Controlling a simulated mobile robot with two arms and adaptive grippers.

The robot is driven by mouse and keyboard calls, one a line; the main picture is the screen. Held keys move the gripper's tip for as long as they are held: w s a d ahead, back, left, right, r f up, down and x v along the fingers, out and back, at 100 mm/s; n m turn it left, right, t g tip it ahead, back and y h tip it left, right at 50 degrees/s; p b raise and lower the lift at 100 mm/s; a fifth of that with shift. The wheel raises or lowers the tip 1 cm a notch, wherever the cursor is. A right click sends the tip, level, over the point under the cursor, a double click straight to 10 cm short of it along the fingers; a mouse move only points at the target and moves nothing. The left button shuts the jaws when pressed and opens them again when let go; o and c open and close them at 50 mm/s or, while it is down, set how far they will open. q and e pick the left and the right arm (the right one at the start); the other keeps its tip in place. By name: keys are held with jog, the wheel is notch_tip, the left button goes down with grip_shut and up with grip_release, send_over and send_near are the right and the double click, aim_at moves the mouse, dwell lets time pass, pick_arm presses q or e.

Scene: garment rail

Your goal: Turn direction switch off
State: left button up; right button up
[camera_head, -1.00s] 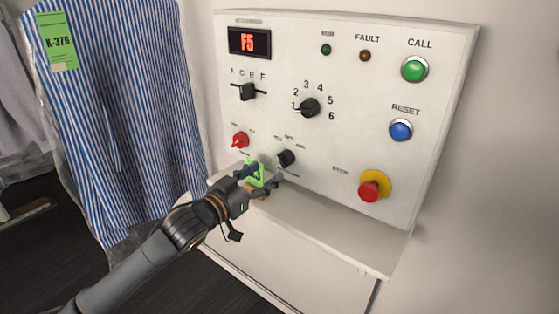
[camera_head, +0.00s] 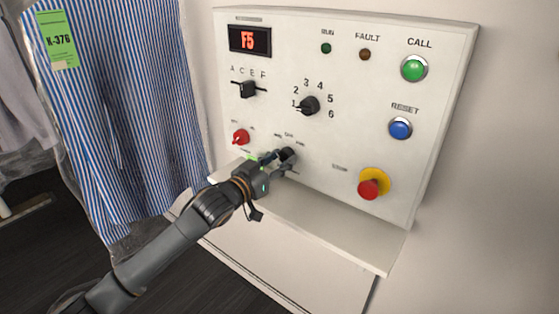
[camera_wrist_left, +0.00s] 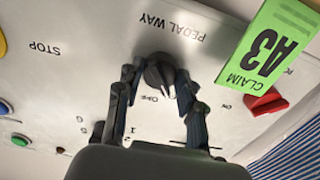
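The direction switch is a black rotary knob (camera_head: 288,154) low in the middle of the white panel, partly hidden by my gripper in the head view. In the left wrist view, upside down, the knob (camera_wrist_left: 158,72) sits beside the labels OFF and PEDAL WAY. Its pale-marked grip points toward the lower right there, just right of OFF. My left gripper (camera_head: 280,162) is at the knob, its fingers (camera_wrist_left: 158,82) spread on either side of it. I cannot tell whether they touch it. My right gripper is not in view.
A red knob (camera_head: 240,137) is left of the switch. A green claim ticket (camera_wrist_left: 268,42) marked A3 shows near the gripper. The numbered selector (camera_head: 309,105) is above, the red stop button (camera_head: 369,189) at right. A ledge (camera_head: 340,230) juts out below. A striped shirt (camera_head: 120,110) hangs left.

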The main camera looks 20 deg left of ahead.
pick_arm(q)
jog(key=shift+c, duration=0.7)
jog(key=m+p, duration=0.2)
jog(key=m, duration=0.1)
jog(key=shift+m, duration=0.3)
jog(key=m+p, duration=0.1)
jog(key=m, duration=0.1)
jog(key=shift+m, duration=1.1)
